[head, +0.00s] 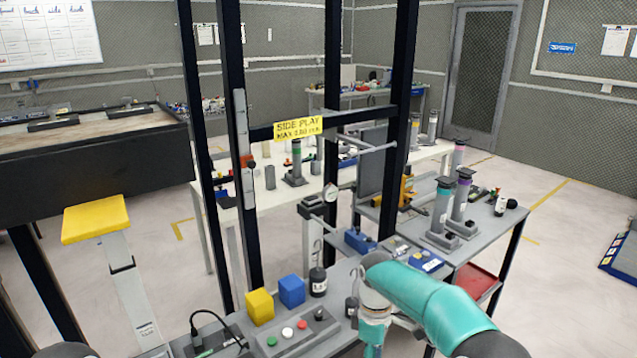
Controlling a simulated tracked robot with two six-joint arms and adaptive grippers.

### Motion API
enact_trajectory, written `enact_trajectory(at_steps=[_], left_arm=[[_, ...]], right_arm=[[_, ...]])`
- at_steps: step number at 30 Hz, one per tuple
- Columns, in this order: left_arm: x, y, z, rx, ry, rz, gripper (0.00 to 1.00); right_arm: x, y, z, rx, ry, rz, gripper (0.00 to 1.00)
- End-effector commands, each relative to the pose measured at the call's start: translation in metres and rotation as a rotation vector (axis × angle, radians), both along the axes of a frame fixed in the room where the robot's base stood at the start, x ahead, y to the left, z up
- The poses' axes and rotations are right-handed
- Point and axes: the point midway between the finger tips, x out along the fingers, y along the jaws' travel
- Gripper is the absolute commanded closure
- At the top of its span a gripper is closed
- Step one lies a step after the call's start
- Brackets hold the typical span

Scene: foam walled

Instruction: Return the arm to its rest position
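My teal and white arm (420,295) reaches in from the lower right over the front of the grey workbench. Its far end bends down at the bottom edge, beside the control box and a dark hook weight. Its gripper does not show; the end of the arm runs out of the picture. My other arm's gripper is not in view either. I cannot tell from this view whether either gripper holds anything.
A yellow cube (260,306), a blue cube (291,291) and a button box (296,333) stand on the bench. Dark upright posts (232,150) carry a yellow "side play" sign (298,128). Columned stands (441,215) are at right. Open floor (560,270) lies beyond.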

Motion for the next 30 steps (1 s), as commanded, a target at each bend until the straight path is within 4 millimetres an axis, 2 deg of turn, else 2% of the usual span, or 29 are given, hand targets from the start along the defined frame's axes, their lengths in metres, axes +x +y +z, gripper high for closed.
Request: enact_trajectory(at_steps=[1,5,9,12,16,18,21,25,27,30], left_arm=[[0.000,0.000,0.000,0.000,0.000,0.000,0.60],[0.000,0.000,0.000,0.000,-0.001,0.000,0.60],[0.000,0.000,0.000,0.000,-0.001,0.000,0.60],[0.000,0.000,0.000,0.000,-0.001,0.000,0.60],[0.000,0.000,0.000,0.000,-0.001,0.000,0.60],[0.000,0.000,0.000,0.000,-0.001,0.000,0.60],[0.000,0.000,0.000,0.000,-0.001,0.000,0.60],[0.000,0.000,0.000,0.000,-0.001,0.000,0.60],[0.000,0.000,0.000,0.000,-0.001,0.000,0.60],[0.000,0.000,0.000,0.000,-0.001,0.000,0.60]], right_arm=[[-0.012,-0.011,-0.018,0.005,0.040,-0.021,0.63],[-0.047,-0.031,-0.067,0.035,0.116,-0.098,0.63],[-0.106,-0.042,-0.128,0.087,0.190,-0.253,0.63],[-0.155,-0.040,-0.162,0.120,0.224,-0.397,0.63],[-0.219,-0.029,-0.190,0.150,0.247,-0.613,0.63],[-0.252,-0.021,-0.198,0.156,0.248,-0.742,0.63],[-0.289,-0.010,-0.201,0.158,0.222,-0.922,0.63],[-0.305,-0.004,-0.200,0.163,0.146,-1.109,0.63],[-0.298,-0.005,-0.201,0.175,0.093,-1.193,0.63],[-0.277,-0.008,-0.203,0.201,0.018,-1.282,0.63]])
